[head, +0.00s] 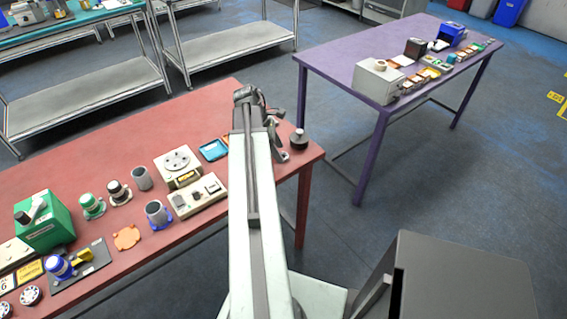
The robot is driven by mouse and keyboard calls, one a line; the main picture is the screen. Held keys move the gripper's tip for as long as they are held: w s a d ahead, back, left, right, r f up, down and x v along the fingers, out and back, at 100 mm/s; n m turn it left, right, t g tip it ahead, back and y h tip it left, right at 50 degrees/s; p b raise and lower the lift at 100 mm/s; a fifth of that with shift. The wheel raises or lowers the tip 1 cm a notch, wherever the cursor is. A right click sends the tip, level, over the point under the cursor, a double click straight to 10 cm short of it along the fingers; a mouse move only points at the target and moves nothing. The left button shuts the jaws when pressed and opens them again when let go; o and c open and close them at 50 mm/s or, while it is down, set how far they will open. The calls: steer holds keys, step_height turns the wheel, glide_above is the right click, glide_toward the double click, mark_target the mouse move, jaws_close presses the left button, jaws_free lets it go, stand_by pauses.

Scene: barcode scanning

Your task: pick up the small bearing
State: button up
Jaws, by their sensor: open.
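I cannot pick out the small bearing with certainty. Two small round pale discs with dark marks lie at the near left corner of the red table (90,135); one of them (31,295) shows whole, the other is cut by the picture edge. A dark round part with a knob (299,140) stands at the table's right end. My gripper (284,148) is open over that right end, just left of the dark round part. My arm hides part of the table beneath it, and the fingertips are small and partly hidden.
A green box (45,220), a cream control panel (198,196), a blue tray (213,150), an orange flange (127,238) and several cylinders crowd the red table. A purple table (335,62) with boxes and small parts stands at the back right. Floor lies open between the tables.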

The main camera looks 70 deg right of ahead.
steer(key=shift+b+x, duration=0.3)
steer(key=shift+x, duration=0.7)
steer(key=shift+r, duration=0.15)
jaws_close()
step_height(320, 180, up, 10)
steer(key=p, duration=1)
